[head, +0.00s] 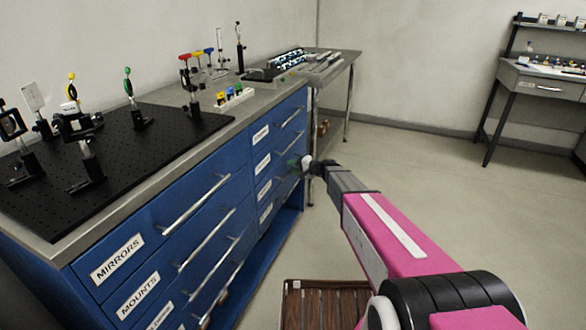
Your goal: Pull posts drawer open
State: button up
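The blue drawer cabinet (165,215) stands under the bench at the left, with two columns of drawers and long metal bar handles. In the near column I can read the labels MIRRORS (117,258) and MOUNTS (138,296). A lower label there is cut off by the frame edge. The far column has several small labels, too small to read, so I cannot tell which drawer is posts. No drawer visibly stands out from the cabinet. My gripper (300,164) is at the far column's handles, partly hidden by my arm. I cannot tell whether it touches a handle.
The bench top (240,108) carries a black breadboard (105,160) with optics mounts. A slatted wooden thing (315,304) lies on the floor below my arm. A side desk (540,85) stands at the far right. The floor between is clear.

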grip_shut()
jog(key=f+v, duration=0.2)
jog(key=v, duration=1.1)
jog(key=d+f+v, duration=0.1)
jog(key=f+v, duration=0.2)
jog(key=v, duration=1.1)
jog(key=f+v, duration=0.3)
jog(key=v, duration=1.1)
jog(key=shift+s+d, duration=0.25)
grip_release()
jog(key=v, duration=1)
jog(key=shift+d, duration=0.4)
jog(key=shift+s+d, duration=0.1)
jog(key=shift+s, duration=0.05)
